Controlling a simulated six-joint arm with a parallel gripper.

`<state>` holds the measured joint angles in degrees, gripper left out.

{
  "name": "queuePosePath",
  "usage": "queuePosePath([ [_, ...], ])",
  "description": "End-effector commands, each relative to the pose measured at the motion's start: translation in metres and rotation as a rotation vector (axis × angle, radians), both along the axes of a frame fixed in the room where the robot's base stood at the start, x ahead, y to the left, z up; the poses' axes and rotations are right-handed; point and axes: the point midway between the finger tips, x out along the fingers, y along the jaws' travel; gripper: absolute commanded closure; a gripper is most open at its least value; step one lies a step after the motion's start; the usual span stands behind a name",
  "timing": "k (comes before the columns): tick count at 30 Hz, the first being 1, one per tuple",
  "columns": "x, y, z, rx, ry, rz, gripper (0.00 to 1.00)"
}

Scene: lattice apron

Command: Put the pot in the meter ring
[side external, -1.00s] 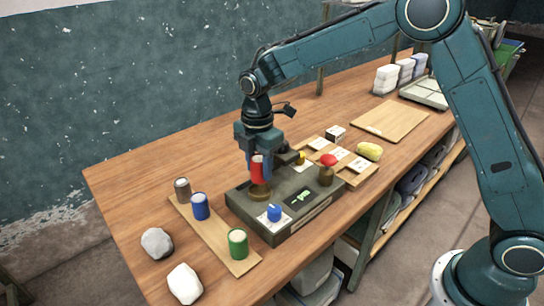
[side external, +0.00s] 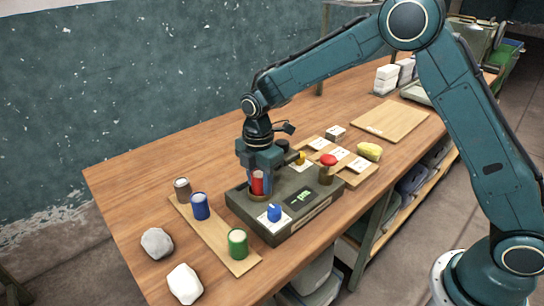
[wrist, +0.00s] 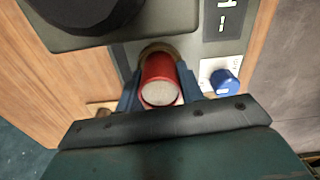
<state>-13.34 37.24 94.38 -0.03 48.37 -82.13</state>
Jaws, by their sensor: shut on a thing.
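The pot is a red cylinder (side external: 257,183) with a pale top, also seen in the wrist view (wrist: 160,82). My gripper (side external: 258,180) is shut on it from above, with a finger on either side. The pot stands upright over the brass meter ring (side external: 260,198) on the dark grey meter box (side external: 240,208). The pot's lower end appears to be at or inside the ring. The fingers partly hide this contact. In the wrist view the ring (wrist: 157,48) shows as a brown curve at the pot's far end.
A board at left holds brown, blue (side external: 200,206) and green (side external: 238,243) pots. Two pale stones lie in front.

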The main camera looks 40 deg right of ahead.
Motion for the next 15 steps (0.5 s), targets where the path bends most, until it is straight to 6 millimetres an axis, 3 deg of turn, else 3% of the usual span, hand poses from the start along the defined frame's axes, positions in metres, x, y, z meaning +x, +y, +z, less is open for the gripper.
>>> queuePosePath([
  [1,-0.0002,0.0,-0.0014,0.0,0.001,0.0,0.85],
  [2,-0.0002,0.0,-0.0011,0.0,0.001,0.0,0.57],
  [4,-0.0002,0.0,-0.0011,0.0,0.001,0.0,0.43],
  [15,0.0,0.0,0.0005,0.0,0.0,0.0,0.41],
])
